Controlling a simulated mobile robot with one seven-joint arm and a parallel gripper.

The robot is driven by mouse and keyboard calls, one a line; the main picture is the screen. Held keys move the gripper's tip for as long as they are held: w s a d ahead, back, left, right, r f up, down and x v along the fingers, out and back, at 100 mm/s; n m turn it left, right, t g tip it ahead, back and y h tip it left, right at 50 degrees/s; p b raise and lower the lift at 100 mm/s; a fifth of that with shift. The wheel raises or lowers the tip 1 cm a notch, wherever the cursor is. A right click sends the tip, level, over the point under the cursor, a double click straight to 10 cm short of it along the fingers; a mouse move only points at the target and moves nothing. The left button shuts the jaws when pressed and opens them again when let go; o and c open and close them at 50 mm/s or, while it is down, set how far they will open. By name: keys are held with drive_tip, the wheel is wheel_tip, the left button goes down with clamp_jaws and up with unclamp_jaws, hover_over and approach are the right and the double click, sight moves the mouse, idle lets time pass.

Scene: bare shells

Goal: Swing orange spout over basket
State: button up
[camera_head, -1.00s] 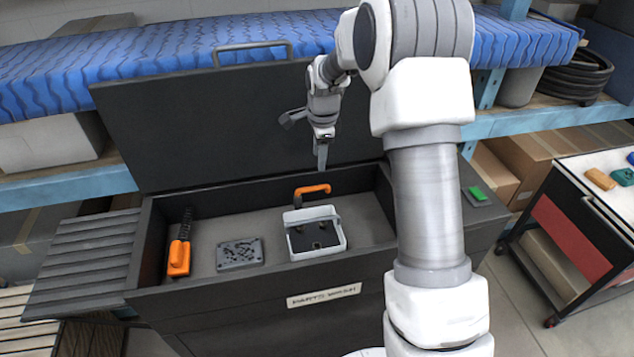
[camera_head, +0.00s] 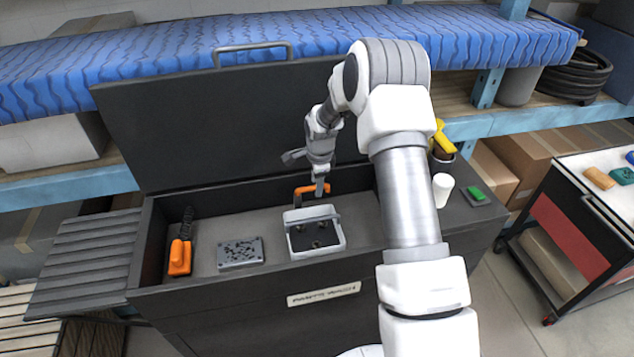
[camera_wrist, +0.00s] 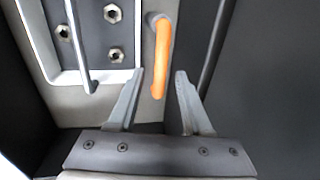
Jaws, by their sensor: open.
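The orange spout (camera_head: 313,188) rises at the back of the parts-wash basin, just behind the basket. In the wrist view the spout (camera_wrist: 160,55) lies between the spread fingers, its tip just ahead of the fingertips. The basket (camera_head: 337,243) is a white-rimmed tray with a handle and several metal nuts inside; its corner and handle also show in the wrist view (camera_wrist: 128,78). My gripper (camera_head: 321,190) is open and down at the spout; in the wrist view its fingers (camera_wrist: 159,72) stand on either side of the spout's line. Whether a finger touches the spout cannot be told.
The raised lid (camera_head: 230,120) stands behind the basin. An orange-handled brush (camera_head: 179,257) and a dark perforated block (camera_head: 240,253) lie left of the basket. A white cup (camera_head: 442,189) and a green-topped pad (camera_head: 477,194) stand on the right ledge.

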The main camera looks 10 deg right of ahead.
drive_tip(key=shift+c, duration=0.3)
clamp_jaws()
idle(1.1)
